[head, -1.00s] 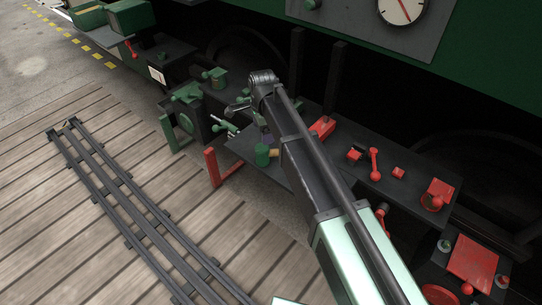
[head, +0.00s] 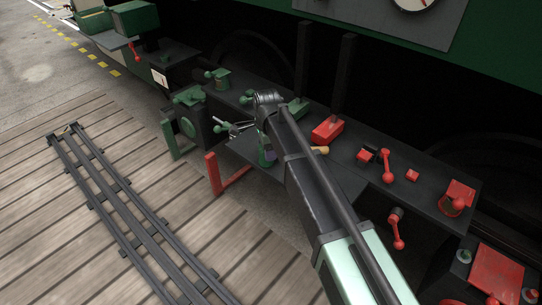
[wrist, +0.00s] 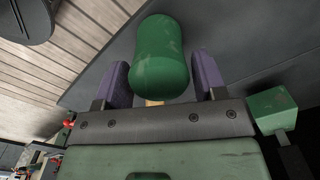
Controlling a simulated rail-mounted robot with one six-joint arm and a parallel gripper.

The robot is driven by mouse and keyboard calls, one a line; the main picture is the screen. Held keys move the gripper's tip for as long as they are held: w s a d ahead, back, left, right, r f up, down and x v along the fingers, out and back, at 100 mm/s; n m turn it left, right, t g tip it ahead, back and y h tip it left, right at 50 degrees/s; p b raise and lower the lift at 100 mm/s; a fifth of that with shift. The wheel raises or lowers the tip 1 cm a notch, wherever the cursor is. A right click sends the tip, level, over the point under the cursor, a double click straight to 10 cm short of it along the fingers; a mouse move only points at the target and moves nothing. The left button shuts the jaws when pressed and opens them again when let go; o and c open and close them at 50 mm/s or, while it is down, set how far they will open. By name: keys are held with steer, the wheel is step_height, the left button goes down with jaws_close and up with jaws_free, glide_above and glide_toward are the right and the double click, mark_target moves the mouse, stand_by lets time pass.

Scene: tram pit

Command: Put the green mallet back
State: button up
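The green mallet (wrist: 160,62) shows in the wrist view as a worn green head, with a bit of light wooden handle below it. My gripper (wrist: 162,75) has its two purple fingers spread wide, one on each side of the mallet. Whether they touch it I cannot tell.
A red box (head: 327,130), a red-knobbed lever (head: 387,165) and other red parts sit on the long dark ledge to the right. Green fittings (head: 190,95) stand to the left. A red bracket (head: 212,172) is left of the shelf. Wooden planks with a rail track (head: 120,205) lie at the left.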

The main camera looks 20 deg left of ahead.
steer(key=c, duration=0.9)
step_height(320, 180, up, 20)
steer(key=p, duration=2)
steer(key=shift+r, duration=0.1)
steer(key=shift+c, duration=0.2)
